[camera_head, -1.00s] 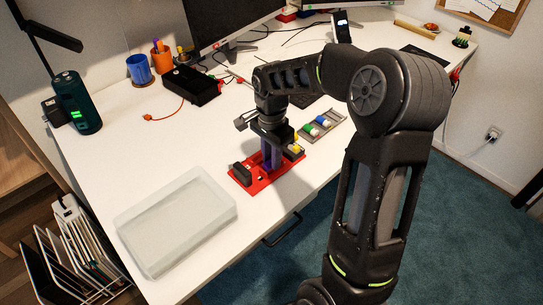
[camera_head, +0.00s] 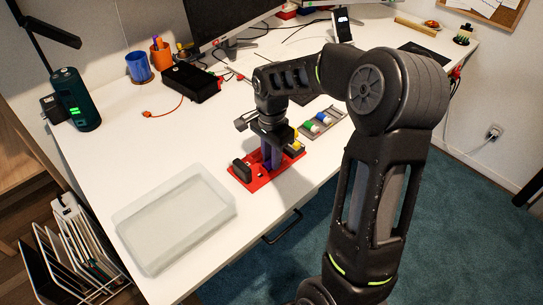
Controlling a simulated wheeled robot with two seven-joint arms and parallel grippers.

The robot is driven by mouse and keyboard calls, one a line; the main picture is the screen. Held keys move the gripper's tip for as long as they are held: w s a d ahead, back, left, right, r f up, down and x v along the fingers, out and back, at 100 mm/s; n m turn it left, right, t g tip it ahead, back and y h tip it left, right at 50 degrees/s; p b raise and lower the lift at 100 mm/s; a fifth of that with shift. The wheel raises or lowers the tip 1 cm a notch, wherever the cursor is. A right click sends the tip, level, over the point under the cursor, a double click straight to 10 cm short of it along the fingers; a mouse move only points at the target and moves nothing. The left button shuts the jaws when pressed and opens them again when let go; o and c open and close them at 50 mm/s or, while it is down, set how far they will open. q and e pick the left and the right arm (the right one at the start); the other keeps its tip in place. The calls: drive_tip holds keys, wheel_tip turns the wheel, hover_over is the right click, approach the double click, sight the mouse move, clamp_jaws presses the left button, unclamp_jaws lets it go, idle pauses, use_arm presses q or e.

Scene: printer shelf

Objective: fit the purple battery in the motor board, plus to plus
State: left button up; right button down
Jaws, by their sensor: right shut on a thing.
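The red motor board (camera_head: 258,184) lies on the white desk, with a black block at its left end and a yellow part at its right end. My right gripper (camera_head: 271,158) points down over the middle of the board and is shut on the purple battery (camera_head: 267,155). Only a small purple strip of the battery shows between the fingers. Its plus mark, the board's plus mark and whether the battery touches its seat cannot be seen. My left gripper is not in view.
A grey tray (camera_head: 335,113) with green, blue and white batteries lies behind the board. A clear plastic bin (camera_head: 172,259) sits at the front left. A black box (camera_head: 192,82), an orange cup (camera_head: 162,57) and a blue cup (camera_head: 138,67) stand farther back.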

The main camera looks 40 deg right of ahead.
idle(0.7)
drive_tip(key=c, duration=1.2)
unclamp_jaws()
drive_tip(key=shift+o, duration=0.2)
drive_tip(key=shift+r+p, duration=2.75)
drive_tip(key=shift+r, duration=0.8)
drive_tip(key=shift+f, duration=0.1)
